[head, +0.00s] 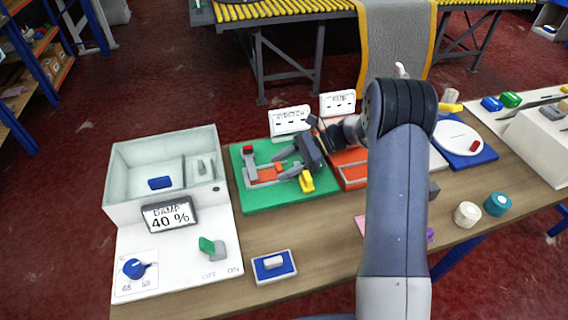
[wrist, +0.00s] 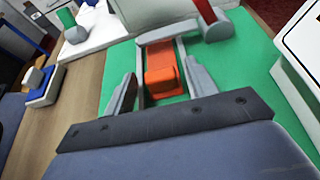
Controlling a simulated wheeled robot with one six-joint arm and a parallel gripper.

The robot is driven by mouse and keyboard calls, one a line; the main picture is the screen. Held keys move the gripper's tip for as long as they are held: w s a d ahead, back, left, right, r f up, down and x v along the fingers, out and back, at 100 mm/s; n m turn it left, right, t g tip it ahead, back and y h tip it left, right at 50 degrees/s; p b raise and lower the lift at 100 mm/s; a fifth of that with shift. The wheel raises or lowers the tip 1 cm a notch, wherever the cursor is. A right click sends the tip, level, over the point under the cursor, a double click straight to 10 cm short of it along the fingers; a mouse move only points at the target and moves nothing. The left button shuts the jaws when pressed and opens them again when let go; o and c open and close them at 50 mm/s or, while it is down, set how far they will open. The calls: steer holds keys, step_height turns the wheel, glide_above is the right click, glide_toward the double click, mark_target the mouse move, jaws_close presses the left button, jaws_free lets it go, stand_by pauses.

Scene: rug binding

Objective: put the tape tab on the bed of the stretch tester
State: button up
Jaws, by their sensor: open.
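The stretch tester has a green base (head: 262,198) with a grey frame and a red-tipped lever (head: 247,150). It also fills the middle of the wrist view (wrist: 240,70). An orange block (wrist: 163,72), which looks like the tape tab, lies on the tester's bed inside the grey frame. The orange also shows in the head view (head: 264,174), partly hidden by the frame and gripper. My gripper (head: 284,164) is low over the tester's bed. In the wrist view its fingers (wrist: 160,75) stand apart, one on each side of the orange block, with no clear contact.
A white damp box (head: 220,150) stands left of the tester. A blue pad with a white piece (head: 274,265) lies in front. A yellow part (head: 306,181) sits beside my gripper. A red-orange tray (head: 352,175) and white signs (head: 290,120) stand close by on the right and behind.

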steer(key=shift+r, duration=0.25)
steer(key=v, duration=1.2)
steer(key=shift+r+b, duration=0.25)
steer(key=shift+b, duration=0.15)
stand_by(0.6)
